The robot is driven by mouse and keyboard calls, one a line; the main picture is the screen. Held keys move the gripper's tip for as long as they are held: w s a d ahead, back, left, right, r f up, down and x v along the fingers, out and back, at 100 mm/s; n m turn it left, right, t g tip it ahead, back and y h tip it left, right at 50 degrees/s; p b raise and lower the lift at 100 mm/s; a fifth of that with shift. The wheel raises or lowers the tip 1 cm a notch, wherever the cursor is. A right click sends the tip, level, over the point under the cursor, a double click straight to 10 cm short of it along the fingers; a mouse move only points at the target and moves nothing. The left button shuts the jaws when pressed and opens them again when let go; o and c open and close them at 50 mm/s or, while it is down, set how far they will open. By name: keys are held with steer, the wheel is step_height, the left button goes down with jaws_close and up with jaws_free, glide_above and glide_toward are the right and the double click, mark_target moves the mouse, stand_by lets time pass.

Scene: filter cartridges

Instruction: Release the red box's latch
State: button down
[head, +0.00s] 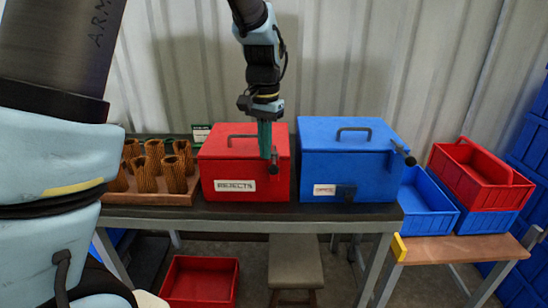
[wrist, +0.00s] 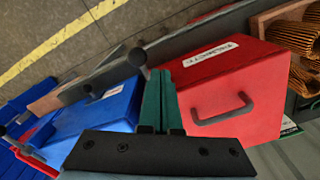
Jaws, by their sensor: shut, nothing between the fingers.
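The red box (head: 215,172) stands on the dark table with its lid down and a REJECTS label on its front. Its dark latch lever (head: 274,160) is at the front right of the box. In the wrist view a dark bar with a round end (wrist: 110,74) lies just left of the fingertips, apparently this latch. My gripper (head: 265,150) points down over the right part of the red box, close to the lever. Its green fingers (wrist: 160,80) are together with nothing between them. Whether they touch the lever cannot be told.
A blue box (head: 360,175) with its own latch (head: 408,157) stands close on the right. A tray (head: 150,198) of brown pleated cartridges (head: 145,174) is on the left. Red and blue bins (head: 475,185) sit on a lower bench at right. A stool (head: 295,262) stands below.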

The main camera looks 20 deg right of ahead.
mark_target(274, 158)
steer(key=shift+f, duration=0.3)
steer(key=shift+f+b, duration=0.9)
steer(key=shift+f, duration=0.5)
steer(key=shift+r+p, duration=0.15)
steer(key=shift+p, duration=0.15)
stand_by(0.4)
steer(key=shift+s+d, duration=0.45)
steer(key=shift+d, duration=0.1)
